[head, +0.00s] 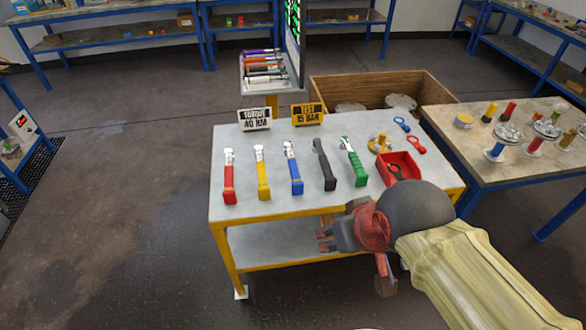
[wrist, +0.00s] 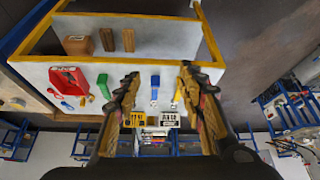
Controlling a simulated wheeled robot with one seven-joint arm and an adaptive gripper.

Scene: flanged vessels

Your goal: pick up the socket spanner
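Several hand tools lie in a row on the grey table (head: 228,208): a red-handled one (head: 229,178), a yellow one (head: 262,175), a blue one (head: 293,170), a black one (head: 325,167) and a green one (head: 353,163). I cannot tell which is the socket spanner. My gripper (head: 355,258) is at the table's front edge, apart from the tools. In the wrist view my gripper (wrist: 160,76) has its fingers wide apart and nothing between them held. The blue tool (wrist: 155,88) and green tool (wrist: 103,86) show beyond; the fingers partly hide the row.
A red tray (head: 402,162) stands at the table's right, near blue and red rings. A wooden crate (head: 385,85) and a second table (head: 455,125) with flanged parts lie beyond. Floor at left is clear.

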